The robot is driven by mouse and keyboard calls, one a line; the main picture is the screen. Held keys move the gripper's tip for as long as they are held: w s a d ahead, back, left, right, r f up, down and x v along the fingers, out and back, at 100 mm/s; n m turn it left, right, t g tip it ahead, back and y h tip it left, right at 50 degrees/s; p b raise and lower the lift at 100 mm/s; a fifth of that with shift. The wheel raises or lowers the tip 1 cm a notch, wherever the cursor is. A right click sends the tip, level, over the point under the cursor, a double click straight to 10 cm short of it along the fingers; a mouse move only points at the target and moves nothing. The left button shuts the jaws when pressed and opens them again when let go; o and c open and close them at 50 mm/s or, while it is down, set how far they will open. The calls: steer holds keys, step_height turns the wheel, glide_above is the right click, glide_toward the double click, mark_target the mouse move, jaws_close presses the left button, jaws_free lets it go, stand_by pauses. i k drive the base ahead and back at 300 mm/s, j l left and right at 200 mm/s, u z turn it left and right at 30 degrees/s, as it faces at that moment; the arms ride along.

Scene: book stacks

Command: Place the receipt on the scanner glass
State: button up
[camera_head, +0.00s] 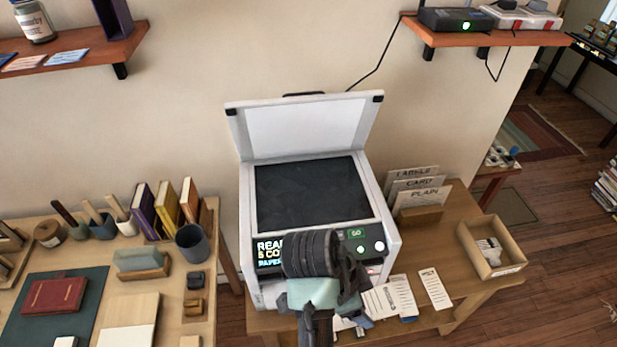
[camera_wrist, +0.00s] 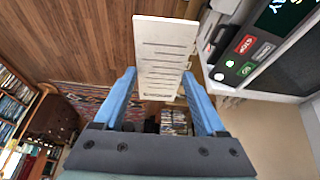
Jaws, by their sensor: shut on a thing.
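The receipt (camera_wrist: 165,50) is a white slip with dark printed lines. In the wrist view my gripper (camera_wrist: 159,75) is shut on it, with a blue finger at each long edge, and it sticks out past the fingertips. The scanner (camera_head: 247,215) stands with its lid (camera_head: 305,127) raised. Its dark scanner glass (camera_head: 312,195) is bare. In the head view my gripper (camera_head: 312,255) is in front of the scanner's control panel, short of the glass. My wrist hides the fingers and the held receipt there. The scanner's panel (camera_wrist: 240,62) shows at the wrist view's upper right.
Several paper slips (camera_head: 403,297) lie right of the scanner's front. A card holder (camera_head: 418,212) and an open box (camera_head: 497,262) stand further right. The left table (camera_head: 170,318) holds books, a cup and small blocks. Wall shelves (camera_head: 70,52) hang above; space over the glass is clear.

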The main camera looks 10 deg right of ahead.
mark_target(329, 190)
steer(key=i, duration=1.25)
